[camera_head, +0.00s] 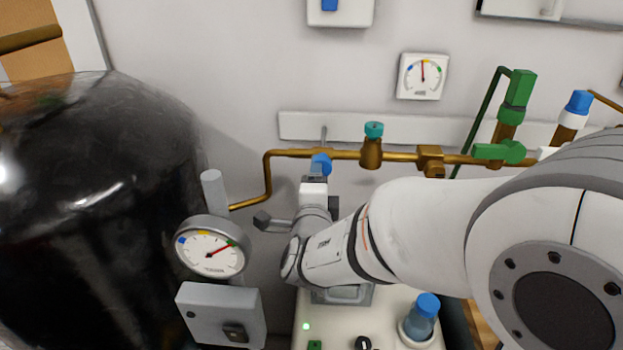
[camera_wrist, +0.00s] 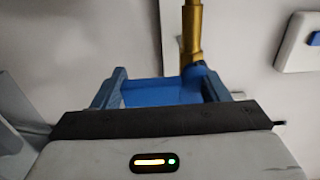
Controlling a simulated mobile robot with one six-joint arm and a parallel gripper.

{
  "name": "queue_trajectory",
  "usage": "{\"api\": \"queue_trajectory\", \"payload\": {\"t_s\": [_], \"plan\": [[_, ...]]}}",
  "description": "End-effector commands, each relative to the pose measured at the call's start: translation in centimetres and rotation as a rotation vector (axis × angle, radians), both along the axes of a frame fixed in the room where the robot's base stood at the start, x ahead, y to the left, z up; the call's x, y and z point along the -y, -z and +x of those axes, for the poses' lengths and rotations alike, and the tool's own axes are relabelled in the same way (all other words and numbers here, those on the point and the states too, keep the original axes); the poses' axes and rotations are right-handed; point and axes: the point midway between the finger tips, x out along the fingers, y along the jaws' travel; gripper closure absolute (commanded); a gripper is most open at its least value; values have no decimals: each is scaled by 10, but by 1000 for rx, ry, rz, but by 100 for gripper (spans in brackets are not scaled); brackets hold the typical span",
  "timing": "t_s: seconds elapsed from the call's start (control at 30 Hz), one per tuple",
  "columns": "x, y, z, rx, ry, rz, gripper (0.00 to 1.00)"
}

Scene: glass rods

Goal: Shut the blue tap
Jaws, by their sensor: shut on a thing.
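The blue tap (camera_head: 321,160) shows small on the brass pipe in the head view, left of the teal-topped valve. In the wrist view its blue handle (camera_wrist: 160,92) spans the space between the two fingers, with its brass stem (camera_wrist: 192,35) rising toward the top of the picture. My gripper (camera_head: 316,179) reaches up to the tap from below. In the wrist view my gripper (camera_wrist: 163,82) is shut on the blue handle, one finger at each end. Part of the tap is hidden behind my gripper in the head view.
A black tank (camera_head: 100,180) and a pressure gauge (camera_head: 210,250) stand at the left. A brass valve with a teal cap (camera_head: 374,130) is close to the right of the tap. Green pipework (camera_head: 517,95) is further right. A blue-capped bottle (camera_head: 421,318) stands below my arm.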

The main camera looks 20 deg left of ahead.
Motion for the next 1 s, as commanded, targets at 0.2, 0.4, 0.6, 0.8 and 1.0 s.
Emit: {"api": "queue_trajectory", "payload": {"t_s": [0.2,0.4,0.6,0.8,1.0], "plan": [[0,4,-2,-3,-4,-13,73],[0,4,-2,-3,-4,-13,24],[-1,2,-2,-1,-4,-8,10],[-1,2,-2,-1,-4,-7,10],[6,1,-22,0,-7,-6,10]]}}
